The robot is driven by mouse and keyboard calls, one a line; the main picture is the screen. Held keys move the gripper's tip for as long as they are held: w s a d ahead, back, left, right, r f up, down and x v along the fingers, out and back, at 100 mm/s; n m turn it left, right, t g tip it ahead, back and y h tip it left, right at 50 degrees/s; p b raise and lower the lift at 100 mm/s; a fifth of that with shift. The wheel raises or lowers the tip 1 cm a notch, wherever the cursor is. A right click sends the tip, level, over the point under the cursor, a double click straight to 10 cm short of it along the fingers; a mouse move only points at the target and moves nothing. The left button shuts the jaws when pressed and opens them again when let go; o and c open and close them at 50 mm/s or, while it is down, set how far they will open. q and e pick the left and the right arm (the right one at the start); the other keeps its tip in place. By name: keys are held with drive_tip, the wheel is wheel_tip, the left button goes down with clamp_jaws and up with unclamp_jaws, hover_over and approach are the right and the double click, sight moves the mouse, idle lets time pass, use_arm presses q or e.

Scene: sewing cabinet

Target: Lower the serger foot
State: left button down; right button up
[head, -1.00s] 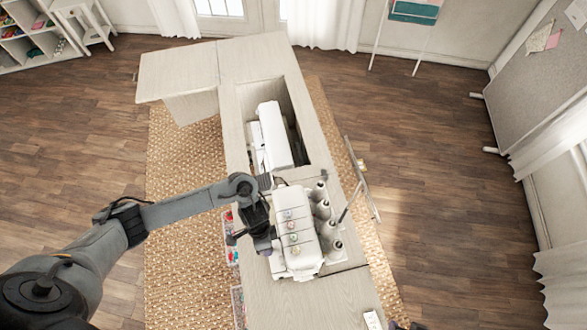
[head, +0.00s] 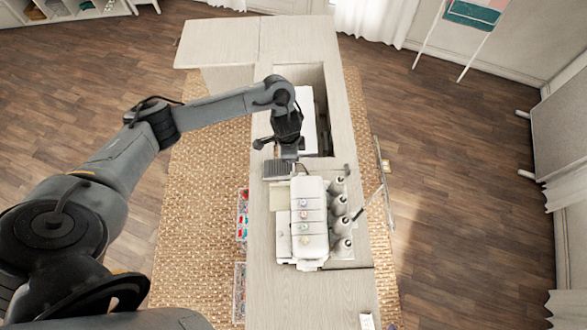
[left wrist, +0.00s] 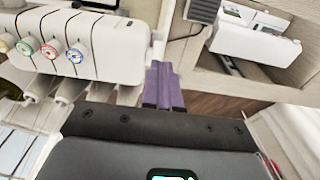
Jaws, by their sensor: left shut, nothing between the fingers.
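The white serger (head: 313,215) stands on the cabinet top, with coloured dials on its top and grey thread cones along its right side. In the left wrist view the serger (left wrist: 95,42) fills the upper left. Its foot and foot lever cannot be made out in either view. My left gripper (head: 290,152) is above the cabinet, beyond the serger's far end and apart from its body. Its purple fingers (left wrist: 165,82) are together and empty, to the right of the serger in the left wrist view. My right gripper is not in view.
A white sewing machine (left wrist: 255,38) sits in the cabinet recess beyond the serger, partly hidden by my left arm in the head view. A dark grey flat piece (head: 277,169) lies near the gripper. Trays of small items (head: 242,215) are at the cabinet's left edge. The near cabinet top (head: 305,295) is mostly clear.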

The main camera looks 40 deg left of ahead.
use_arm(q)
drive_tip(key=shift+f, duration=0.1)
drive_tip(key=f+b, duration=0.1)
drive_tip(key=f, duration=0.7)
drive_tip(key=shift+w+d+b, duration=0.15)
drive_tip(key=shift+d+b, duration=0.05)
drive_tip(key=shift+b, duration=0.2)
drive_tip(key=shift+f, duration=0.95)
